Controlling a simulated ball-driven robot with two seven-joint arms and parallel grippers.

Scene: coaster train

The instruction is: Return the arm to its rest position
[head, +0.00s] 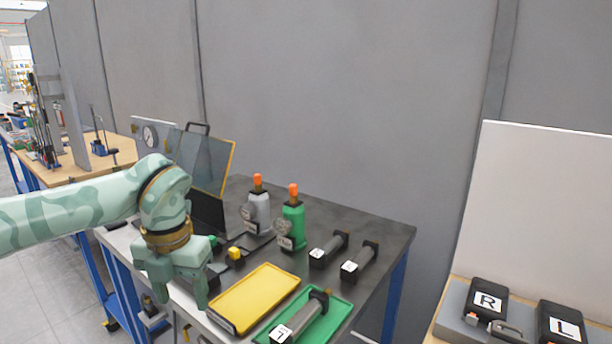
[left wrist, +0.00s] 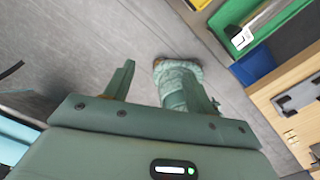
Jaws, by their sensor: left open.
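My left arm comes in from the left in the head view. My left gripper (head: 182,303) points down at the front left of the grey table (head: 385,237), beside the yellow tray (head: 262,296). Its jaws are open with nothing between them. In the left wrist view the two fingers of the left gripper (left wrist: 158,80) stand apart over grey floor. A camouflage-patterned part of my own body shows beyond them. My right gripper is not in view.
A green tray (head: 343,312) holds a dark cylinder (head: 303,317) beside the yellow tray. A grey bottle (head: 260,207), a green bottle (head: 294,222) and two more cylinders stand or lie behind. An open-lidded case (head: 203,160) is behind my wrist. Black R (head: 487,301) and L (head: 560,323) boxes sit right.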

